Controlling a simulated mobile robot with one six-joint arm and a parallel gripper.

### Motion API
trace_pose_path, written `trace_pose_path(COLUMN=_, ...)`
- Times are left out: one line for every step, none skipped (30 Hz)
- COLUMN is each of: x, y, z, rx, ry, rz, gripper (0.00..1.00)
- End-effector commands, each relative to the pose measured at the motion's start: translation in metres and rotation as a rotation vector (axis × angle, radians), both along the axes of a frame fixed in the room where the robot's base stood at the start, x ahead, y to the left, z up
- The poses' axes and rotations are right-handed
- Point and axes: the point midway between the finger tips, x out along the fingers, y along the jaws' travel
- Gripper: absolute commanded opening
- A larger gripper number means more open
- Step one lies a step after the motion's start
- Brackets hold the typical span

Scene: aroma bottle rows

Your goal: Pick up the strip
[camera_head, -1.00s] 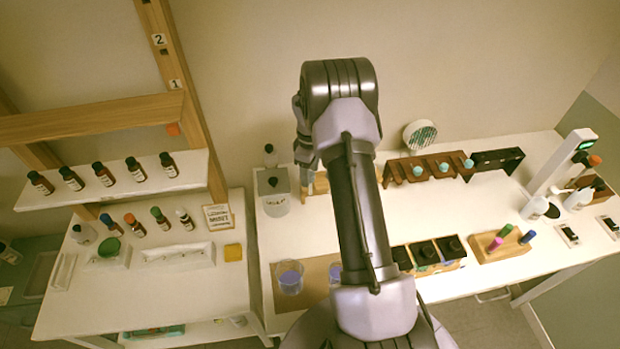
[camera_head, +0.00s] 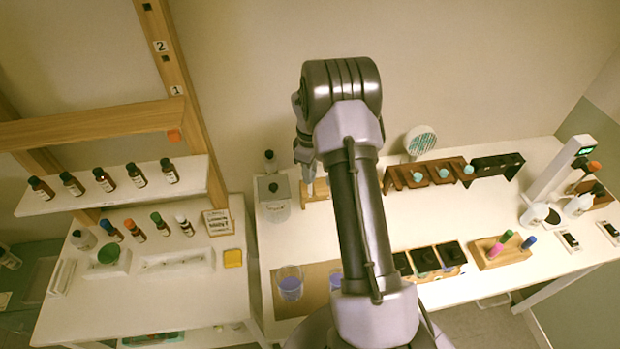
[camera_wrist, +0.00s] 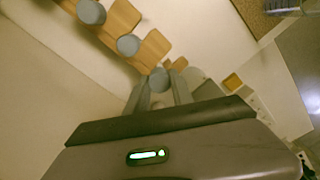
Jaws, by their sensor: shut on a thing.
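My gripper (camera_wrist: 160,95) shows at the middle of the wrist view, its two grey fingers close together. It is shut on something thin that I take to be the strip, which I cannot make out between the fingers. A grey-blue round top (camera_wrist: 159,79) shows at the fingertips; I cannot tell whether it touches them. In the head view my gripper (camera_head: 309,184) points down at the back of the right table, by a small light wooden stand (camera_head: 320,188), which it partly hides.
A brown rack (camera_head: 395,178) with teal tops stands right of my gripper, with a round green-white disc (camera_head: 420,139) behind. Beakers (camera_head: 290,284) stand at the front.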

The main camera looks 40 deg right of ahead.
Motion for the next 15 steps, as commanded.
trace_pose_path(x=0.001, y=0.0, z=0.014, rx=-0.002, ry=-0.003, rz=0.0, gripper=0.02)
trace_pose_path(x=0.001, y=0.0, z=0.022, rx=-0.001, ry=-0.003, rz=0.0, gripper=0.02)
trace_pose_path(x=0.001, y=0.0, z=0.033, rx=-0.001, ry=-0.004, rz=0.0, gripper=0.02)
trace_pose_path(x=0.001, y=0.0, z=0.04, rx=-0.001, ry=-0.003, rz=0.0, gripper=0.02)
trace_pose_path(x=0.001, y=0.0, z=0.048, rx=-0.002, ry=-0.003, rz=0.0, gripper=0.02)
trace_pose_path(x=0.001, y=0.0, z=0.059, rx=-0.001, ry=-0.003, rz=0.0, gripper=0.02)
trace_pose_path(x=0.001, y=0.0, z=0.066, rx=-0.001, ry=-0.003, rz=0.001, gripper=0.02)
trace_pose_path(x=0.001, y=0.0, z=0.074, rx=0.0, ry=-0.004, rz=0.001, gripper=0.02)
trace_pose_path(x=0.001, y=0.0, z=0.084, rx=0.0, ry=-0.002, rz=0.0, gripper=0.02)
trace_pose_path(x=0.001, y=0.0, z=0.092, rx=-0.001, ry=-0.003, rz=0.0, gripper=0.02)
trace_pose_path(x=0.001, y=0.0, z=0.099, rx=-0.001, ry=-0.003, rz=0.0, gripper=0.02)
trace_pose_path(x=0.001, y=0.0, z=0.108, rx=0.0, ry=-0.002, rz=0.001, gripper=0.02)
trace_pose_path(x=0.001, y=0.0, z=0.116, rx=0.0, ry=-0.004, rz=0.001, gripper=0.02)
trace_pose_path(x=0.001, y=0.0, z=0.122, rx=0.001, ry=-0.003, rz=0.0, gripper=0.02)
trace_pose_path(x=0.001, y=0.0, z=0.129, rx=0.0, ry=-0.002, rz=0.0, gripper=0.02)
